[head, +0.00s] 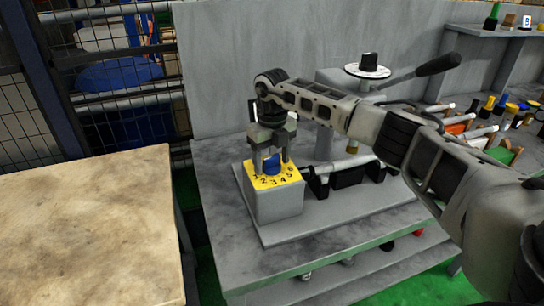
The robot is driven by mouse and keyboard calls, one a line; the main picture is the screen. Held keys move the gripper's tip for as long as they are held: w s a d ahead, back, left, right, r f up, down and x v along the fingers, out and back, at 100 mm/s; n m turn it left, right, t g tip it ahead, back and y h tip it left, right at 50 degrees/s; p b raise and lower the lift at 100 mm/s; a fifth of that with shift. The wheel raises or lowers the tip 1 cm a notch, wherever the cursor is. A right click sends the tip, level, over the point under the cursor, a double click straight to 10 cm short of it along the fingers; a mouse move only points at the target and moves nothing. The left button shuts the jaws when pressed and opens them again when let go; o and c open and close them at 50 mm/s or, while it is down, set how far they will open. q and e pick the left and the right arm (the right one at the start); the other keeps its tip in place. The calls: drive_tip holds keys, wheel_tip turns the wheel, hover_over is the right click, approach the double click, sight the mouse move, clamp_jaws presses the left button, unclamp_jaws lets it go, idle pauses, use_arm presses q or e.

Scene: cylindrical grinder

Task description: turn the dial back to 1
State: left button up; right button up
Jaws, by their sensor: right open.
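The dial is a blue knob (272,164) on top of a grey box (274,203). The box has a yellow face (261,183) with the numbers 1 to 5 along its front edge. My right gripper (271,158) points straight down over the box, with its two open fingers on either side of the blue knob. I cannot tell whether the fingers touch the knob. The knob's pointer is hidden, so its setting cannot be read. My left gripper is not in view.
The box stands on a grey plate (290,235) on a grey bench. Behind my right arm stands a machine with a black-handled lever (437,65) and a white disc dial (367,71). Several tools lie at the right. A bare tabletop (85,230) is at the left.

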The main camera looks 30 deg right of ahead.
sight(272, 157)
wheel_tip(272, 157, up, 16)
drive_tip(key=b, duration=0.2)
idle(0.6)
